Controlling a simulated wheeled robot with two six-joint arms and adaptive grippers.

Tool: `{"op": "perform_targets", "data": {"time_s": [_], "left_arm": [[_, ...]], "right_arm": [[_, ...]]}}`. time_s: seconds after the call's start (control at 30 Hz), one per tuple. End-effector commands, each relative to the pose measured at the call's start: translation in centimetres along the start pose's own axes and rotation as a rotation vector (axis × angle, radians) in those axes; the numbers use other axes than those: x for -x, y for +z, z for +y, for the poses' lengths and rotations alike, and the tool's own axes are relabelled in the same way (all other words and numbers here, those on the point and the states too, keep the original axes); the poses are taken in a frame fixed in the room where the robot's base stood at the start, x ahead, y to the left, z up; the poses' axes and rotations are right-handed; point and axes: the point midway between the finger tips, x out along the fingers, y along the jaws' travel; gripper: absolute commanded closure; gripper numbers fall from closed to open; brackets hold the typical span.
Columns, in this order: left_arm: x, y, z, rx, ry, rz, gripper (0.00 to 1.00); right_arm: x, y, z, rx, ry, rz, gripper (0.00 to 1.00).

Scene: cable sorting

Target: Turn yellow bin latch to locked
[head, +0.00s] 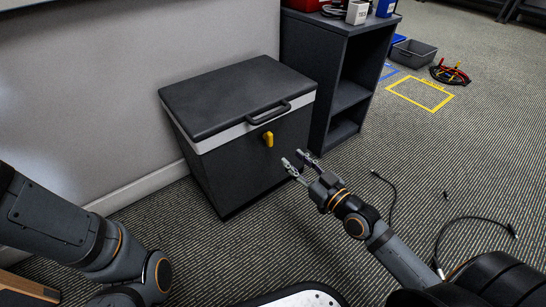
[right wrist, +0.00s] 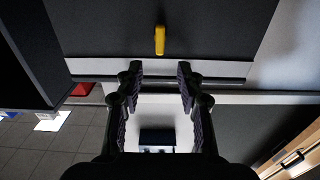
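The yellow latch (head: 268,139) is on the front face of the dark bin (head: 235,170), just below its light grey band and under the lid handle (head: 268,112). It looks roughly upright, with its length along the vertical. My right gripper (head: 294,159) is open and empty, to the right of the latch and a little lower, apart from it. In the right wrist view the latch (right wrist: 160,40) shows ahead of the two spread fingers (right wrist: 158,88), in line with the gap between them. My left gripper is out of view; only my left arm shows.
A dark shelf unit (head: 345,75) stands close to the bin's right side, with a white box (head: 357,12) on top. A wall is behind the bin. Loose cables (head: 475,222) lie on the carpet right of my right arm. A grey tray (head: 413,53) stands farther back.

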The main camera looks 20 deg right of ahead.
Motion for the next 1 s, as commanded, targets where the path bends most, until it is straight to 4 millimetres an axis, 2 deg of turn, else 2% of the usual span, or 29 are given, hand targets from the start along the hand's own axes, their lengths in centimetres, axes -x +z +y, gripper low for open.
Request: {"op": "perform_targets", "data": {"time_s": [0.17,0.27,0.5,0.7,0.83,1.0], "left_arm": [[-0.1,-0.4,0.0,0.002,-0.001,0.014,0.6],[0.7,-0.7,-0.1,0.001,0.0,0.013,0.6],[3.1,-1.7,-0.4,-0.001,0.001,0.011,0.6],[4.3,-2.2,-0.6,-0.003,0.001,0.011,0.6],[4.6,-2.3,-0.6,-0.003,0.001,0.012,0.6],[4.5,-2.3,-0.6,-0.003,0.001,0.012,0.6]], "right_arm": [[-0.2,0.1,0.0,-0.002,-0.001,-0.001,0.62],[-1.3,0.2,0.1,-0.002,0.002,0.004,0.62],[-6.1,0.3,0.1,-0.005,0.001,0.007,0.62],[-9.4,0.3,0.0,-0.003,0.0,0.003,0.62],[-10.3,0.1,0.0,-0.001,-0.001,0.001,0.62],[-10.5,0.0,0.0,-0.001,-0.002,-0.002,0.62]]}}
